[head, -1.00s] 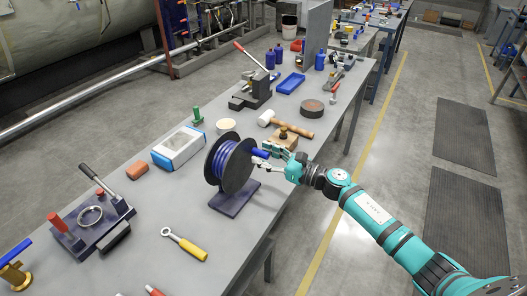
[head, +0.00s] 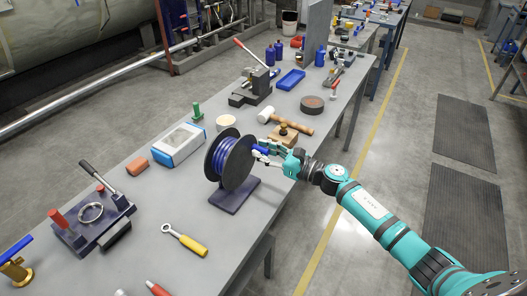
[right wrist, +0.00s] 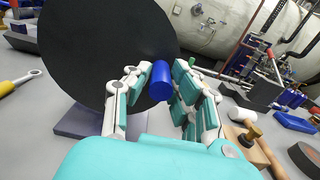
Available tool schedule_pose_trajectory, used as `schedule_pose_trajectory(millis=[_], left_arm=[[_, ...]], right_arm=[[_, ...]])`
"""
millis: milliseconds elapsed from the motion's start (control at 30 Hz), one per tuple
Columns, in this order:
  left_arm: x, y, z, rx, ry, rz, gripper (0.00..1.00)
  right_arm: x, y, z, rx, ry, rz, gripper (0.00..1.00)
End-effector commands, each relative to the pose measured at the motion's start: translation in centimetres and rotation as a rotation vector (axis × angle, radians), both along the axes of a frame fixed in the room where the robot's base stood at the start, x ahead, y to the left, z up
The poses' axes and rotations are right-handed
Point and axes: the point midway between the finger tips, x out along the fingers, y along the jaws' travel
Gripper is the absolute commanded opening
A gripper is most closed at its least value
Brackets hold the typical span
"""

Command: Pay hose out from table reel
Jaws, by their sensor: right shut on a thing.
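A table reel with dark round side plates (head: 236,166) stands on a dark base (head: 233,197) on the grey workbench. Blue hose (head: 216,155) is wound between its plates. A short blue cylinder (head: 259,149) stands out from the plate facing my right arm; I cannot tell whether it is a crank grip or a hose end. My right gripper (head: 264,154) is shut on this cylinder. The right wrist view shows the cylinder (right wrist: 160,80) between the fingers, in front of the black plate (right wrist: 95,45). My left gripper is not in view.
A wooden block with a brass knob (head: 283,138) and a mallet (head: 292,123) lie just beyond my gripper. A blue-white box (head: 178,146) is left of the reel. A yellow-handled wrench (head: 186,241) lies in front. The bench's right edge runs under my arm.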

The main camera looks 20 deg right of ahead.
Motion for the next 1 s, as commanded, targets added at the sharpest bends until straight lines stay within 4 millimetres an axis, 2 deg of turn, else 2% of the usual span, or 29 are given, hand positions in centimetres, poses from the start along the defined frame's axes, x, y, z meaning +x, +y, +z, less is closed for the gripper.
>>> schedule_pose_trajectory(millis=[267, 467, 800, 1000], left_arm=[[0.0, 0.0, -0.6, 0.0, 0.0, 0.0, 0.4], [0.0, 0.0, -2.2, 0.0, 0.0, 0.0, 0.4], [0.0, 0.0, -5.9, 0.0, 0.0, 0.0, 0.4], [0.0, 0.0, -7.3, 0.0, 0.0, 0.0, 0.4]], right_arm=[[0.0, 0.0, 0.1, -0.025, -0.02, 0.0, 0.0], [-0.1, 0.1, 0.4, -0.102, -0.081, 0.0, 0.0], [-0.7, 0.8, 2.0, -0.337, -0.266, 0.0, 0.0], [-1.1, 1.4, 3.0, -0.484, -0.379, 0.001, 0.0]])
